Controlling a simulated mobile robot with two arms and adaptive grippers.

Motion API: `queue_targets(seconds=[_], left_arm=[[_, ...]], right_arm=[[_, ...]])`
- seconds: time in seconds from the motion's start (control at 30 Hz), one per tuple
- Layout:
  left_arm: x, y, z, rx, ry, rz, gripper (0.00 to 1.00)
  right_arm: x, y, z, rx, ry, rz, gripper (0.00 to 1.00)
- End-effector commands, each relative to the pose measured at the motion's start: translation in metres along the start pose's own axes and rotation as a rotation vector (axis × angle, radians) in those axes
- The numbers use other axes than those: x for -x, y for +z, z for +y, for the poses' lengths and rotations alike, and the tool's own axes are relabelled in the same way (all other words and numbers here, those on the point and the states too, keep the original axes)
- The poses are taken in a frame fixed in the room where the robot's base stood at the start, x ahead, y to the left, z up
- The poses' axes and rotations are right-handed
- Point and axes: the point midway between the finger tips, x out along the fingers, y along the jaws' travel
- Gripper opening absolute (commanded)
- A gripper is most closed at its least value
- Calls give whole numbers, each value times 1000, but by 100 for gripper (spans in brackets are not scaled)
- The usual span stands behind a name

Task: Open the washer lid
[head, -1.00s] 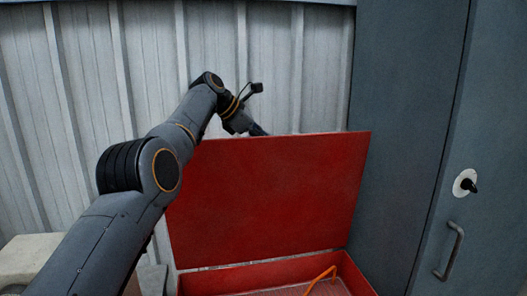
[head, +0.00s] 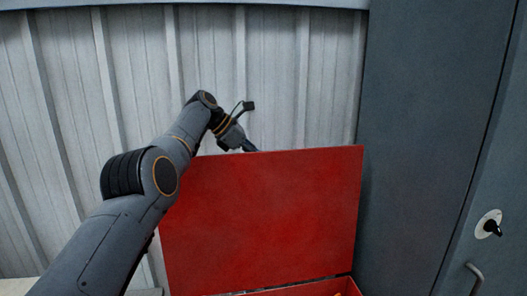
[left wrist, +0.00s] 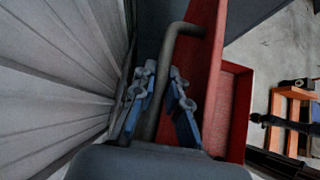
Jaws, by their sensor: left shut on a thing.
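The red washer lid (head: 262,220) stands raised, close to upright, above its red box (head: 315,291) in the head view. The box's front is cut off by the bottom edge. My left gripper (head: 249,147) is at the lid's top edge, its fingertips hidden behind the lid. In the left wrist view the blue fingers of my left gripper (left wrist: 161,82) are shut around a grey bar handle (left wrist: 184,30) fixed to the lid (left wrist: 202,60). My right gripper is out of view.
A corrugated metal wall (head: 300,60) is close behind the lid and my left arm. A dark grey cabinet (head: 430,120) with a knob (head: 489,225) and handle stands to the right. An orange structure (left wrist: 290,105) stands on the floor in the left wrist view.

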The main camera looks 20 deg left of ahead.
Motion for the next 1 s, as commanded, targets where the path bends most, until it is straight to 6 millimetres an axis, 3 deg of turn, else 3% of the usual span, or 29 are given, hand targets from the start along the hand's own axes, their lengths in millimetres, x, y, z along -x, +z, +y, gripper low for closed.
queue_targets(seconds=[0.43, 0.47, 0.5, 0.83, 1.0], left_arm=[[-1, -2, 0, 3, -2, 3, 0], [-1, -2, 0, 3, -2, 3, 19], [-1, -2, 0, 3, -2, 3, 23], [2, -1, 0, 3, -2, 0, 23], [23, 0, 1, 3, -2, -2, 23]], right_arm=[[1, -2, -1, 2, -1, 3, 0], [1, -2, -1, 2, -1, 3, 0], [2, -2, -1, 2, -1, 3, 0], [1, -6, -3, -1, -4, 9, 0], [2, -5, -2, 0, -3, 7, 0]])
